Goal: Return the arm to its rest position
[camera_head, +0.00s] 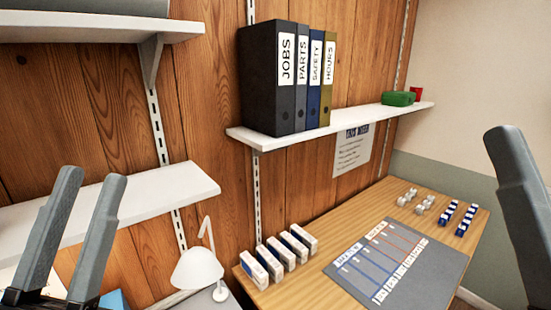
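My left gripper (92,180) is at the lower left of the head view. Its two grey fingers point up and stand apart with nothing between them, in front of the lower left shelf in the picture. Part of my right gripper (505,140) shows at the right edge. Only one grey finger is in view there, so its opening is hidden. Neither gripper is seen touching anything.
A wooden table (300,292) holds a grey mat (440,262), several small white boxes (290,250) and blue-and-white pieces (468,218). A white lamp (197,268) stands near the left gripper. Binders (270,80) stand on a wall shelf (345,126). Another shelf (160,200) is lower left.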

